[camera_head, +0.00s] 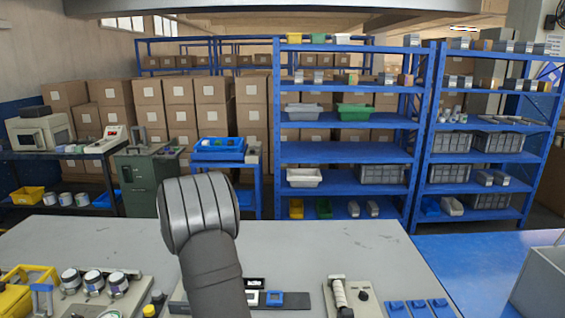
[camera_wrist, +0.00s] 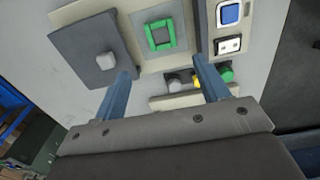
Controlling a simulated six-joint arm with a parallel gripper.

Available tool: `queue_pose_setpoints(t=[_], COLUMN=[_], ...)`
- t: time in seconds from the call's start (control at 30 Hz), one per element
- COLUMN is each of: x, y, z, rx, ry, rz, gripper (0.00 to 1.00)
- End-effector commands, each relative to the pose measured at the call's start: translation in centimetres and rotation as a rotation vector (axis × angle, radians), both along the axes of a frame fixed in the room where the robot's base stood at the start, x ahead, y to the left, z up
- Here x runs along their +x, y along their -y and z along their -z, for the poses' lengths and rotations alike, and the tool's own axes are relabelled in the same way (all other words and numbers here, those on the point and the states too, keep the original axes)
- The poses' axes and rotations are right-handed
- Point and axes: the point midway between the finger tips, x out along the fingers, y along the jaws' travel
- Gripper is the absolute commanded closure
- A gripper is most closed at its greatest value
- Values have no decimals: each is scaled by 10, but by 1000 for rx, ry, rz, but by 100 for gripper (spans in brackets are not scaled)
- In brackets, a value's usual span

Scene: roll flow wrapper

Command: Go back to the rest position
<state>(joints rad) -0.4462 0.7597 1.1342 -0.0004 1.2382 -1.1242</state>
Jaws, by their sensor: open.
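My gripper (camera_wrist: 165,85) shows in the wrist view with its two blue-grey fingers spread well apart and nothing between them. It is over a beige panel (camera_wrist: 122,27). Past the fingers lie a grey block with a light knob (camera_wrist: 92,55) at left and a green square frame (camera_wrist: 160,35) in the middle. In the head view my dark arm rises over the near middle of the grey table, and the gripper itself is hidden there.
The grey table (camera_head: 340,240) is clear behind the arm. At its front stand a yellow tray (camera_head: 15,298), a rack of jars (camera_head: 92,282), a roll holder (camera_head: 340,297) and blue pieces (camera_head: 418,304). A grey bin (camera_head: 545,280) is at right. Blue shelves (camera_head: 345,152) stand behind.

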Motion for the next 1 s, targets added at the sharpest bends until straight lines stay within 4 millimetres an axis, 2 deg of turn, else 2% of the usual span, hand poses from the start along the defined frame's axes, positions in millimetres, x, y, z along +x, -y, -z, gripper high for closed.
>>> queue_pose_setpoints(t=[0.03,0.57,0.6,0.77,1.0], x=[-2,-2,0,-1,-6], y=[1,1,0,0,44], z=[18,125,108,75,50], rx=[-6,-6,-2,-2,-4], ry=[-13,-12,-3,-4,-7], rz=[0,0,0,0,3], gripper=[32,32,32,32,32])
